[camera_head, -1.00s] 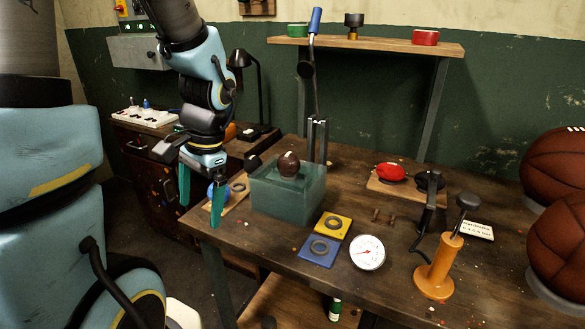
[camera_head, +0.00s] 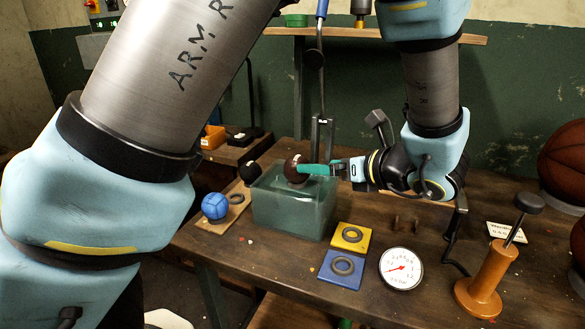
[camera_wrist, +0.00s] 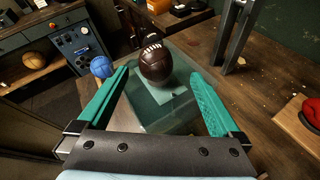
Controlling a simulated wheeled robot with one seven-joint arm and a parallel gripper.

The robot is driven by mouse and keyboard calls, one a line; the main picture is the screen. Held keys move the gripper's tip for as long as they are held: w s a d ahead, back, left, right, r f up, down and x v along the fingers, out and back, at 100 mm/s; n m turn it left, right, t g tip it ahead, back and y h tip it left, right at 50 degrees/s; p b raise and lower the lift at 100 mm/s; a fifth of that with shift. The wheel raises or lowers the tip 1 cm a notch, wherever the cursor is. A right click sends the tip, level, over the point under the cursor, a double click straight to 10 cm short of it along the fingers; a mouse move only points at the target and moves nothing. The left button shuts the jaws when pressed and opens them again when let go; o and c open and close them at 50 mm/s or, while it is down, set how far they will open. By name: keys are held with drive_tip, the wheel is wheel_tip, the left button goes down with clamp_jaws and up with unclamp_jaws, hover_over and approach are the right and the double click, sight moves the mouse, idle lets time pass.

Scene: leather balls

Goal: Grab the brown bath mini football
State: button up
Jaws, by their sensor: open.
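The brown mini football (camera_head: 292,172) with pale lacing sits at the top of the greenish see-through bath (camera_head: 318,213). My gripper (camera_head: 305,169) reaches in from the right, with its teal fingers level and pointing left at the ball. In the wrist view, the brown football (camera_wrist: 156,64) shows in front of and between the two spread fingertips (camera_wrist: 160,76), with space on both sides. The jaws are open and hold nothing. In the head view the fingers cover part of the ball's right side. I cannot tell whether a finger touches it.
A blue ball (camera_head: 215,206) and a black ball (camera_head: 250,172) are left of the bath. A yellow plate (camera_head: 363,240), a blue plate (camera_head: 335,281), a gauge (camera_head: 401,268) and an orange pump (camera_head: 484,280) are in front. A metal post (camera_head: 322,138) stands behind the bath.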

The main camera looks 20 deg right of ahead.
drive_tip(key=x, duration=0.4)
drive_tip(key=shift+a+p, duration=0.2)
drive_tip(key=shift+p, duration=0.15)
drive_tip(key=p+x, duration=0.1)
drive_tip(key=x, duration=0.1)
drive_tip(key=p+x, duration=0.1)
drive_tip(key=x, duration=0.1)
drive_tip(key=shift+s+a+f, duration=0.1)
drive_tip(key=shift+a+f, duration=0.1)
drive_tip(key=shift+a, duration=0.1)
drive_tip(key=shift+w+a+f, duration=0.1)
drive_tip(key=shift+w+f, duration=0.2)
drive_tip(key=shift+w, duration=0.1)
drive_tip(key=c, duration=1.3)
